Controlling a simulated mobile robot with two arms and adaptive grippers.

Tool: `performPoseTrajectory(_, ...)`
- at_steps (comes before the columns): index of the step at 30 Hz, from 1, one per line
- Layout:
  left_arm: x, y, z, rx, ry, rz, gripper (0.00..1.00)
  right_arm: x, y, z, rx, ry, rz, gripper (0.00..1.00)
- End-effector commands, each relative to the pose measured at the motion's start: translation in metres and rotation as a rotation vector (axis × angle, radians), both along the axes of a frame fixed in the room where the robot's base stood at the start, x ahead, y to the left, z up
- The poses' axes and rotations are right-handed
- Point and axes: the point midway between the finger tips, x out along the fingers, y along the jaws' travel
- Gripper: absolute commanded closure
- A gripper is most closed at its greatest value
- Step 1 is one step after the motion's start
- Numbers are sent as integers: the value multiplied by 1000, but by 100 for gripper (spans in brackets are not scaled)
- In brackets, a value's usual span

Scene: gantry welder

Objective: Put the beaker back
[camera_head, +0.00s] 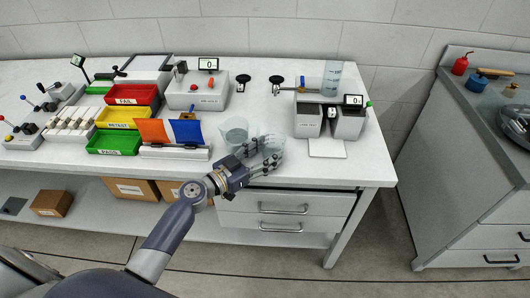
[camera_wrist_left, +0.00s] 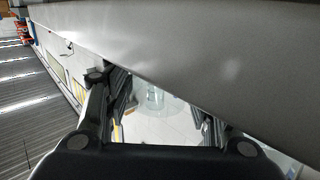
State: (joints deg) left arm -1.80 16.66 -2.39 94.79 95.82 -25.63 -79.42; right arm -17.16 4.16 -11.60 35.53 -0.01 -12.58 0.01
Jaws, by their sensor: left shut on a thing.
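My left gripper (camera_head: 268,155) reaches in at the front edge of the white bench. It is shut on a clear beaker (camera_head: 272,143), partly hidden by the fingers. Another clear beaker (camera_head: 235,130) stands on the bench just left of the gripper. A tall clear vessel with bluish content (camera_head: 332,78) stands at the back right, by the grey twin-block device. In the left wrist view, faint clear glass (camera_wrist_left: 155,98) shows between the two dark fingers; its outline is hard to make out. My right gripper is not in view.
The grey device (camera_head: 348,124) with a small display stands right of the gripper, a white plate (camera_head: 327,148) before it. An orange and blue panel rack (camera_head: 172,152) and coloured bins (camera_head: 115,142) stand left. Drawers (camera_head: 285,208) lie below the bench edge.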

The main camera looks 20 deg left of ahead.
Motion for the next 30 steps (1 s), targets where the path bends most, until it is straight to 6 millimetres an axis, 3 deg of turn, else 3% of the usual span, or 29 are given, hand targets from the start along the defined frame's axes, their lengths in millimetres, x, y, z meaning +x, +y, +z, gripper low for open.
performPoseTrajectory(3, 0, 0, -3, 0, 0, 0, 75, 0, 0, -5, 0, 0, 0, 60)
performPoseTrajectory(4, 0, 0, -3, 0, 0, 0, 47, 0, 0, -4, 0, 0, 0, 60)
performPoseTrajectory(5, 0, 0, -2, -1, 0, 0, 41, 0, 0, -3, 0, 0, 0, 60)
performPoseTrajectory(18, 0, 0, 3, 0, 0, 0, 41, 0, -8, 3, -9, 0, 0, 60)
performPoseTrajectory(30, -68, 37, -2, 1, 1, 1, 41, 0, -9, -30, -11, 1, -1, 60)
